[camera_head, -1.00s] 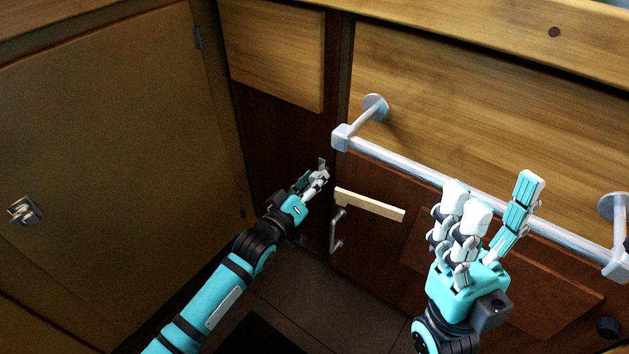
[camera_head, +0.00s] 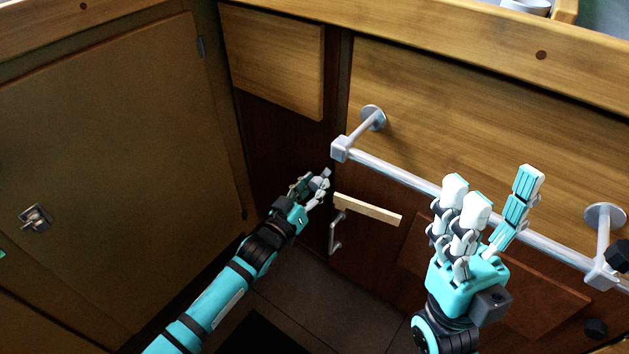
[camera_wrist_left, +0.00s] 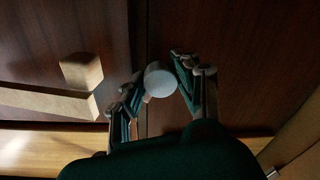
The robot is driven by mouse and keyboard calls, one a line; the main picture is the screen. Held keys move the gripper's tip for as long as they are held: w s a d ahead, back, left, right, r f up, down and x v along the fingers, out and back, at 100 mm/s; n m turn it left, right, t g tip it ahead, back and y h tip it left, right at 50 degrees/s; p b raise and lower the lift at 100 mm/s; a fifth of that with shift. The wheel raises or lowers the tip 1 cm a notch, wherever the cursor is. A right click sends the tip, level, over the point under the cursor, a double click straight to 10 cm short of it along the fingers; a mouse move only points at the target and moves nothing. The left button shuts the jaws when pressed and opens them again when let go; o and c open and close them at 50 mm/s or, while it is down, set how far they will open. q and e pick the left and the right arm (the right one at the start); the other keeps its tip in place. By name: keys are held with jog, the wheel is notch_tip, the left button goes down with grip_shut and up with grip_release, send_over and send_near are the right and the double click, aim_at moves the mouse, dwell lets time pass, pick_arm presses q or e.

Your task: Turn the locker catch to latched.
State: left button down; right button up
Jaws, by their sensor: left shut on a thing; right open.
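A small light-grey knob (camera_head: 326,173), which looks like the locker catch, sits at the dark panel left of the rail's end. In the left wrist view its round pale end (camera_wrist_left: 159,79) is between my fingers. My left gripper (camera_head: 318,184) is shut on it; the fingers hide its base, and I cannot tell its latched position. My right gripper (camera_head: 490,205) is open and empty, its fingers pointing up in front of the metal rail.
A grey metal rail (camera_head: 400,175) crosses the wooden front. Below it are a pale wooden bar (camera_head: 367,208) and a metal handle (camera_head: 334,236). The left door (camera_head: 110,150) bears another metal latch (camera_head: 36,217). Dark floor (camera_head: 300,300) is clear between my arms.

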pick_arm(q)
jog(key=m+p, duration=0.2)
jog(key=m, duration=0.4)
jog(key=shift+m, duration=0.3)
jog(key=m, duration=0.2)
jog(key=shift+m+h, duration=0.3)
jog(key=shift+m, duration=0.1)
jog(key=shift+m+p, duration=0.3)
jog(key=shift+m, duration=1.7)
pick_arm(e)
jog(key=w+a+f+g+h, duration=0.2)
jog(key=w+f+g, duration=0.4)
jog(key=w, duration=0.5)
jog(key=shift+w+n+g, duration=0.2)
jog(key=shift+n+g, duration=0.1)
jog(key=shift+g, duration=0.8)
jog(key=shift+f, duration=0.15)
pick_arm(q)
jog(key=c, duration=0.9)
grip_release()
jog(key=shift+c, duration=0.2)
